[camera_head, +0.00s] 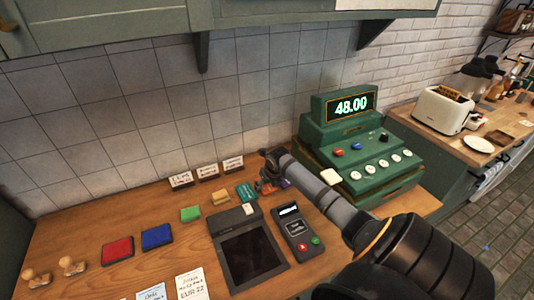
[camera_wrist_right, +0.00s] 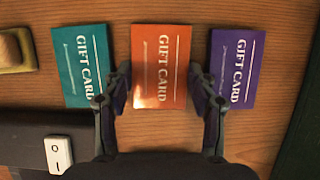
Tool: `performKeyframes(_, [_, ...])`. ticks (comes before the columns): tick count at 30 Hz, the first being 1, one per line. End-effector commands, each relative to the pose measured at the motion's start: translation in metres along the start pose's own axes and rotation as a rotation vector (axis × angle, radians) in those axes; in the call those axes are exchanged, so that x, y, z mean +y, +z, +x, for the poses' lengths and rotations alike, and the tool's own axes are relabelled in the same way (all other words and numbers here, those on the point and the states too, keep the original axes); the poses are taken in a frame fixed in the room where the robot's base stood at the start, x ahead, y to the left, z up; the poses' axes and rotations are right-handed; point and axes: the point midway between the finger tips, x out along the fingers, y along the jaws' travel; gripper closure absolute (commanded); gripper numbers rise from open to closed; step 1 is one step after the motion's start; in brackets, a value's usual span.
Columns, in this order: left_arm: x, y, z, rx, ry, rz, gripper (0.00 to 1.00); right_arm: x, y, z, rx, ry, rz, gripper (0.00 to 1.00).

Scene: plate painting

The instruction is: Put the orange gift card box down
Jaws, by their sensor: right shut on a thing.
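The orange gift card box (camera_wrist_right: 160,65) lies between the two fingers of my right gripper (camera_wrist_right: 160,95), which is shut on it. The box looks flat and about level with its neighbours; I cannot tell whether it touches the wood below. A teal gift card box (camera_wrist_right: 83,65) lies to its left and a purple gift card box (camera_wrist_right: 232,68) to its right, both apart from it. In the head view my right gripper (camera_head: 268,182) is at the back of the counter and mostly hides the orange box. My left gripper is not in view.
The wooden counter (camera_head: 80,220) holds a dark tablet-like device (camera_head: 248,255), a card terminal (camera_head: 296,230), a green cash register (camera_head: 355,150) reading 48.00, and small card signs (camera_head: 207,171). Red (camera_head: 117,250) and blue (camera_head: 157,236) pads lie left. Bare wood shows around the gift cards.

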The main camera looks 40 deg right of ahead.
Motion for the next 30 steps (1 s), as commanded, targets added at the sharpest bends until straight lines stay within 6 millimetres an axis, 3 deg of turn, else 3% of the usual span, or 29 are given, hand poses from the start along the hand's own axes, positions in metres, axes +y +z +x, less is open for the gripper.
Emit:
performKeyframes(1, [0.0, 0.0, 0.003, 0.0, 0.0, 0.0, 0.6, 0.0, -0.001, 0.003, 0.0, 0.0, 0.0, 0.66])
performKeyframes(2, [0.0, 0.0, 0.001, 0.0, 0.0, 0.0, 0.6, 0.0, -0.001, 0.002, 0.0, 0.0, 0.0, 0.38])
performKeyframes(3, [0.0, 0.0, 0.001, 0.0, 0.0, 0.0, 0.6, 0.0, -0.001, 0.002, 0.0, 0.0, 0.0, 0.33])
performKeyframes(15, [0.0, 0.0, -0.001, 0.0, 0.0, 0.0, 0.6, -0.001, 0.001, -0.006, -0.002, -0.001, 0.0, 0.33])
performKeyframes(27, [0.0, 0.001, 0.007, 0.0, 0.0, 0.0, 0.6, -0.002, 0.001, -0.097, -0.002, -0.005, -0.005, 0.33])
performKeyframes(30, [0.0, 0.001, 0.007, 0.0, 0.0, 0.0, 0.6, -0.002, 0.001, -0.111, -0.002, -0.004, -0.002, 0.33])
